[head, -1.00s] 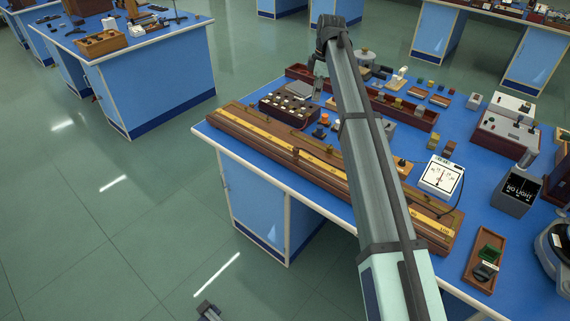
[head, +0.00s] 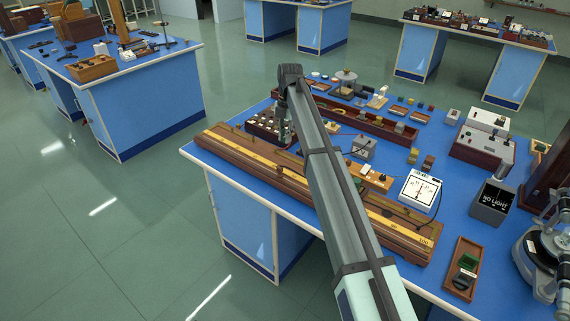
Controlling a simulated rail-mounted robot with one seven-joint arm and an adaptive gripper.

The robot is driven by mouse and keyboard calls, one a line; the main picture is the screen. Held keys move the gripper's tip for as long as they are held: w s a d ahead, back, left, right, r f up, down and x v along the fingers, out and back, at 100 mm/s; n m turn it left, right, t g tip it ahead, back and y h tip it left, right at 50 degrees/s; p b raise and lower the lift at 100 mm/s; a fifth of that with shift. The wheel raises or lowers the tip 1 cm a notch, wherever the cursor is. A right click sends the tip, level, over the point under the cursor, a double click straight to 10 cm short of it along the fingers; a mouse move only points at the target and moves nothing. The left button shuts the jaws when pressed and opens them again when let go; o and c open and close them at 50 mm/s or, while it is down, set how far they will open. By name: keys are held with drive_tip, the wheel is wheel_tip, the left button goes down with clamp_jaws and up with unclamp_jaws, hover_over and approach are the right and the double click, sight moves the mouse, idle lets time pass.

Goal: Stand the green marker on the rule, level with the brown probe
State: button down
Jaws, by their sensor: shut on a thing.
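The rule is a long yellow strip (head: 258,152) on a brown wooden board along the near edge of the blue bench. A small brown piece on the rule, apparently the brown probe (head: 279,166), stands left of my arm. My gripper (head: 284,136) hangs down at the arm's far end, just behind the rule's left half. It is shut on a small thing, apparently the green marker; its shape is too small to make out. My arm hides the middle of the rule.
A dark box of round pieces (head: 262,128) stands behind the rule's left half. A white dial meter (head: 420,189) and a wooden tray with a green block (head: 468,262) are to the right. A long brown tray (head: 385,127) lies behind.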

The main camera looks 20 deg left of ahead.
sight(285, 171)
wheel_tip(285, 171, down, 14)
drive_tip(key=p, duration=0.3)
drive_tip(key=shift+r, duration=0.2)
drive_tip(key=shift+f, duration=0.2)
drive_tip(key=c, duration=1.1)
unclamp_jaws()
drive_tip(key=shift+r, duration=0.1)
wheel_tip(285, 171, up, 12)
drive_tip(key=w+b, duration=0.1)
drive_tip(key=b, duration=0.2)
drive_tip(key=shift+w+d+b, duration=0.2)
drive_tip(key=shift+b, duration=0.15)
